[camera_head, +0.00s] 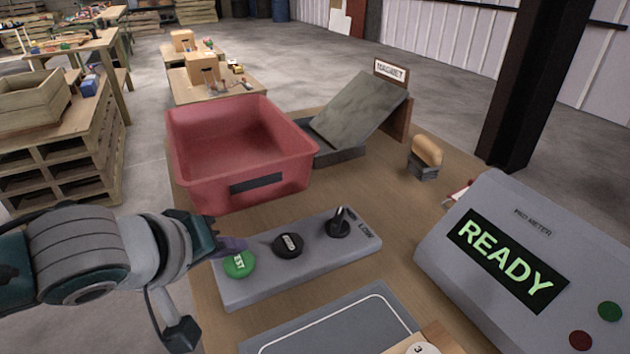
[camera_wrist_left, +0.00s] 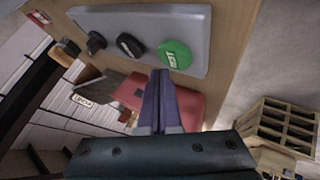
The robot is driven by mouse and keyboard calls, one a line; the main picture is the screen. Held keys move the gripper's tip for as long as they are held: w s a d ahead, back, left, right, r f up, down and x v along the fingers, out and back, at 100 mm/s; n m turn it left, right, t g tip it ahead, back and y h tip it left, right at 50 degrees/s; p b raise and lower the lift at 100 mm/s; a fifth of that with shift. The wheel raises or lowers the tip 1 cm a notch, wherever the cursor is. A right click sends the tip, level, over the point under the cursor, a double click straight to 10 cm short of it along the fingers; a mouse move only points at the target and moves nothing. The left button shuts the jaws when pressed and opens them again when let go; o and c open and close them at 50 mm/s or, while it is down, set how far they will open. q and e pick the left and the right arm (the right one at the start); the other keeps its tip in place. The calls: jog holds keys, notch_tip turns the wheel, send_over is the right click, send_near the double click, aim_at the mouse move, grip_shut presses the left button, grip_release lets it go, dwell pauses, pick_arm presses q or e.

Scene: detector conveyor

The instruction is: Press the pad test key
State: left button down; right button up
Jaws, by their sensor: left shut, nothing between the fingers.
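The grey key pad (camera_head: 305,262) lies on the wooden table. It carries a green test key (camera_head: 240,264), a black button (camera_head: 288,245) and a black lever (camera_head: 338,224). My left gripper (camera_head: 236,244) is shut and empty, its fingertips at the far-left edge of the pad, close by the green key. In the left wrist view the shut fingers (camera_wrist_left: 160,85) end just short of the green key (camera_wrist_left: 174,54); whether they touch it I cannot tell. The meter (camera_head: 530,265) at right reads READY. My right gripper is not in view.
A red bin (camera_head: 240,190) stands behind the pad, with a tilted grey plate (camera_head: 360,105) and MAGNET sign (camera_head: 391,70) beyond. A wood-handled block (camera_head: 425,155) stands right of them. A grey mat (camera_head: 340,335) lies in front. The table right of the pad is partly clear.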

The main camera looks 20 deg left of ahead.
aim_at(235, 268)
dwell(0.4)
pick_arm(q)
jog(key=shift+f, duration=0.4)
jog(key=shift+f+b, duration=0.4)
jog(key=shift+f, duration=0.05)
dwell(0.5)
jog(key=shift+r, duration=0.1)
jog(key=shift+r+p, duration=0.75)
jog(key=shift+p, duration=0.25)
jog(key=shift+r, duration=0.1)
notch_tip(235, 268, up, 5)
jog(key=p, duration=0.5)
jog(key=shift+p, duration=0.3)
